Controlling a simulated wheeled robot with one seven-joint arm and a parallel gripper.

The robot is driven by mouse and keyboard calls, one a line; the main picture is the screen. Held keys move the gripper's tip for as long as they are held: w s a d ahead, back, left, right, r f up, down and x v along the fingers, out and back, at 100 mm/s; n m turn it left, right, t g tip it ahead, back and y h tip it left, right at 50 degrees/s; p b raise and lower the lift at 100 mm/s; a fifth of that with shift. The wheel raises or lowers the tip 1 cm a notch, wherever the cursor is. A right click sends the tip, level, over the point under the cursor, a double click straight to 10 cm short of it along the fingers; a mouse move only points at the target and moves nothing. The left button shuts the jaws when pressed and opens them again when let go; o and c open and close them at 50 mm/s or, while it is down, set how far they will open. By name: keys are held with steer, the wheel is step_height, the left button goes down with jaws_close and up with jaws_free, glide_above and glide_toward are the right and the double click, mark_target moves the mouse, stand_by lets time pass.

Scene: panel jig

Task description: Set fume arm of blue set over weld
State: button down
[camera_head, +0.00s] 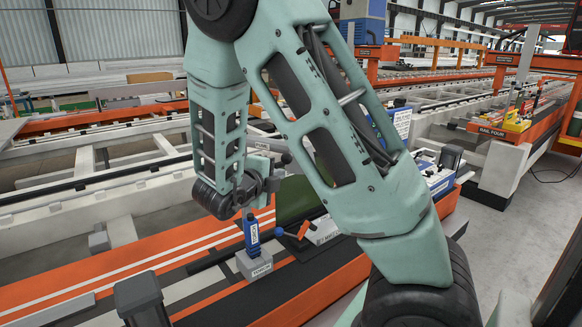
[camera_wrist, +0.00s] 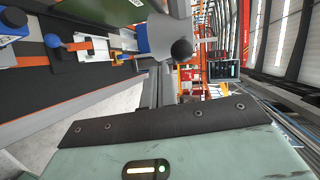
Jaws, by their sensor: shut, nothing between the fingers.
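A blue post (camera_head: 252,235) stands upright on a grey labelled block (camera_head: 255,264) on the bench. A blue ball knob (camera_head: 279,232) sits just right of it and also shows in the wrist view (camera_wrist: 52,41). My gripper (camera_head: 268,184) is shut and empty above the blue post, apart from it. A dark ball knob (camera_head: 286,158) is close beside my gripper. In the wrist view a dark ball (camera_wrist: 181,48) stands by a grey flared part (camera_wrist: 157,38); I cannot tell if this is the fume arm. The weld is not identifiable.
An orange lever (camera_head: 304,229) is right of the blue post, by a white labelled plate (camera_head: 324,231). My arm hides much of the middle. A blue unit (camera_head: 438,182) stands to the right; grey floor (camera_head: 500,245) is clear beyond.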

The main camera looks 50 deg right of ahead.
mark_target(296, 169)
steer(key=p+x, duration=0.2)
steer(key=x, duration=0.5)
steer(key=shift+w+d+f, duration=0.1)
steer(key=shift+d, duration=0.3)
